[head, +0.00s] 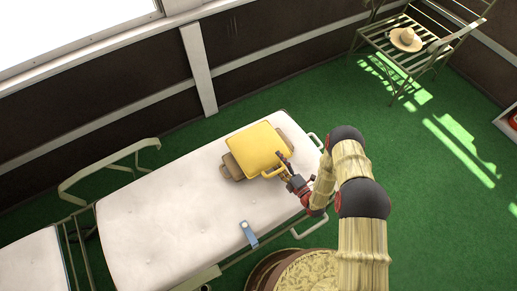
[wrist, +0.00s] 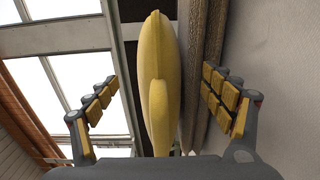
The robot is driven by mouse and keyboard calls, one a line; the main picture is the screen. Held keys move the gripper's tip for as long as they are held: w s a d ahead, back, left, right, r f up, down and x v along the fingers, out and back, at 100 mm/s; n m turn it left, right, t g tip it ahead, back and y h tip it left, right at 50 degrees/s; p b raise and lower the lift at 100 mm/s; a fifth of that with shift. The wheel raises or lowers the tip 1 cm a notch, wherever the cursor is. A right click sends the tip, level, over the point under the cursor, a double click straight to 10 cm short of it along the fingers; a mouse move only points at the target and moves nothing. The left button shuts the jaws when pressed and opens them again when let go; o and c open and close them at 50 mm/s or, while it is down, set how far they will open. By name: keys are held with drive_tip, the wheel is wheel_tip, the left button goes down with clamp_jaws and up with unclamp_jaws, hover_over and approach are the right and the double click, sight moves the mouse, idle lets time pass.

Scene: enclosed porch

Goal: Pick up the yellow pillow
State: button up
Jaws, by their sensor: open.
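The yellow pillow (head: 256,147) lies on top of a brown pillow (head: 233,168) on the white padded lounger (head: 150,235). My gripper (head: 280,168) is at the pillow's lower right corner in the head view. In the wrist view my gripper (wrist: 160,78) is open, with one finger on each side of the yellow pillow (wrist: 157,60), whose narrow edge faces the camera. Gaps show between the pillow and both fingers. The brown pillow (wrist: 205,50) lies between the yellow pillow and the white padding at the right. The yellow pillow's far side is hidden.
A blue strap-like item (head: 249,235) hangs at the lounger's front edge. A round wicker piece (head: 310,272) stands below, close to my arm. A metal bench (head: 425,45) with a straw hat (head: 406,39) is at the back right. Green floor (head: 440,180) is clear at the right.

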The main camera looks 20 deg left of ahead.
drive_tip(key=shift+c, duration=1.3)
drive_tip(key=c, duration=1.1)
